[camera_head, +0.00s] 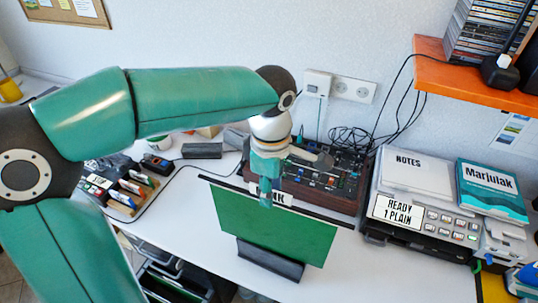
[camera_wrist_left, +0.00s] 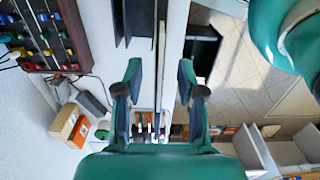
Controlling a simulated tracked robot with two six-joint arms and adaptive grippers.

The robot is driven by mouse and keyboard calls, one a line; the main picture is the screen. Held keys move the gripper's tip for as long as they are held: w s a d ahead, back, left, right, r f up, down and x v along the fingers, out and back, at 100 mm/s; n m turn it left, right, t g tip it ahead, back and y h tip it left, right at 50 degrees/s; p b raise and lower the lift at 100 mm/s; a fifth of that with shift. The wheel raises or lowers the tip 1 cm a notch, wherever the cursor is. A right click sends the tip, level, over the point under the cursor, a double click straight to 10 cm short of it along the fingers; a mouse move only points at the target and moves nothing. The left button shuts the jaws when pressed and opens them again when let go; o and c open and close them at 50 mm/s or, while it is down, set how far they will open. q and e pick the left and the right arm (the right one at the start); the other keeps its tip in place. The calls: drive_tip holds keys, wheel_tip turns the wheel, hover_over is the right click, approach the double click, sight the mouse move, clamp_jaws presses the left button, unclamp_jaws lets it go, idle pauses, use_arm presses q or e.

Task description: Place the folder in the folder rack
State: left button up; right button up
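My right gripper is out of view.
A control box with knobs (camera_head: 320,180) and cables stands behind the folder. A grey printer (camera_head: 420,220) with books is on the right, under an orange shelf (camera_head: 475,80). The desk's right front is clear.

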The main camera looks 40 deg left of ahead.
use_arm(q)
wheel_tip(320, 180, up, 10)
drive_tip(key=shift+f, duration=0.1)
drive_tip(key=shift+s, duration=0.15)
idle(0.5)
